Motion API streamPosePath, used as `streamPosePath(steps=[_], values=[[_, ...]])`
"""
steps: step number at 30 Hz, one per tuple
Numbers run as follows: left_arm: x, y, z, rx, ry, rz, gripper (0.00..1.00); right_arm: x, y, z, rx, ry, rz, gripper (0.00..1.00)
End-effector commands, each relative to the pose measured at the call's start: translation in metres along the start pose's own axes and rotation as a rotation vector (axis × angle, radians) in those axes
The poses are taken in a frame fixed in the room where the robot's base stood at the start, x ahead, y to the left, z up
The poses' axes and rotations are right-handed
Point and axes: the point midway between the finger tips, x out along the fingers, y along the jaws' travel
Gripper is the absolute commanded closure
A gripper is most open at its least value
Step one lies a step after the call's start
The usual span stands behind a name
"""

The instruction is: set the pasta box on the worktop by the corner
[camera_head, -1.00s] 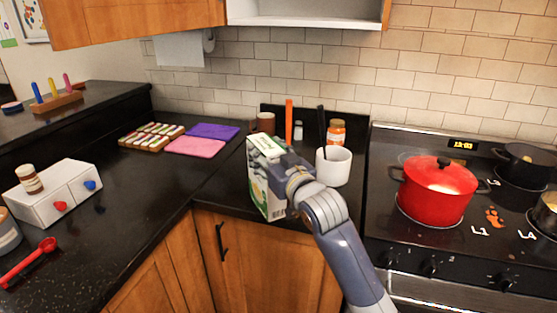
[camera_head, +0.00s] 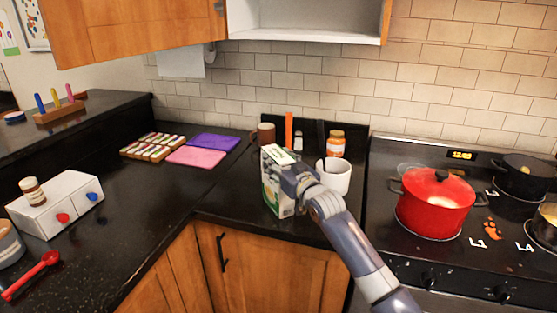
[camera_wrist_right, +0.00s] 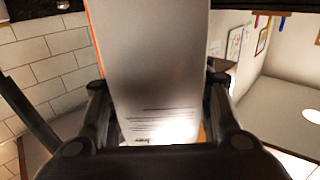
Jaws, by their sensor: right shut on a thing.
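The pasta box (camera_head: 276,188), white and green, stands roughly upright over the black worktop near the inner corner, left of the white cup. My right gripper (camera_head: 290,178) is shut on it from its right side. In the right wrist view the box (camera_wrist_right: 155,75) fills the middle between the two fingers of my gripper (camera_wrist_right: 158,110). I cannot tell whether the box's base touches the worktop (camera_head: 225,195). My left gripper is out of view.
A red pot (camera_head: 433,205) sits on the stove. Pink (camera_head: 196,156) and purple (camera_head: 213,142) mats lie left. Bare worktop lies between.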

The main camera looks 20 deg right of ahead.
Motion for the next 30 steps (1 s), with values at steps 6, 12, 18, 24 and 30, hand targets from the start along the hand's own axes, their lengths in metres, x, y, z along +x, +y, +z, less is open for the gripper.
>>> streamPosePath(steps=[6,12,18,24,30], values=[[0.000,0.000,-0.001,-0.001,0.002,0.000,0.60,0.000,0.000,-0.002,-0.001,0.008,-0.001,1.00],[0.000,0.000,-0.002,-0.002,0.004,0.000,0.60,0.000,0.000,0.001,-0.001,0.001,0.000,0.34],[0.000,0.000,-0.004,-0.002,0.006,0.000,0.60,0.000,0.000,0.001,-0.001,0.001,-0.001,0.34],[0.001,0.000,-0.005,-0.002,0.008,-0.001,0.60,-0.009,-0.001,0.002,-0.001,0.001,-0.001,0.34],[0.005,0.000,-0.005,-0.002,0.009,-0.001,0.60,-0.038,-0.001,0.003,-0.003,0.001,0.000,0.34]])
